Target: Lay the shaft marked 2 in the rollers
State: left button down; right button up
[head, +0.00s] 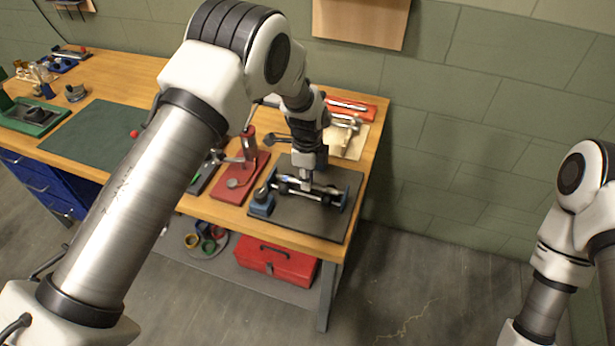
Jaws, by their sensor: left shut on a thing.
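My left gripper (308,181) points down over the dark mat at the right end of the bench. The stand has blue parts at both ends of the shaft. The gripper hides the shaft's middle. I cannot tell whether the shaft touches the rollers or hangs just above them. No number can be read on it. My right arm shows at the right edge, but its gripper is out of view.
The dark mat (320,226) lies near the wooden bench's right edge. A red press (240,180) stands left of it. Behind are a red tray (352,104) and a pale board with metal parts (345,138). A green mat (100,133) lies left. A red toolbox (275,262) sits below.

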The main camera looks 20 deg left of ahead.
pick_arm(q)
jog(key=c, duration=1.1)
grip_release()
jog(key=shift+o, duration=0.2)
notch_tip(320, 180, up, 12)
jog(key=shift+f, duration=0.1)
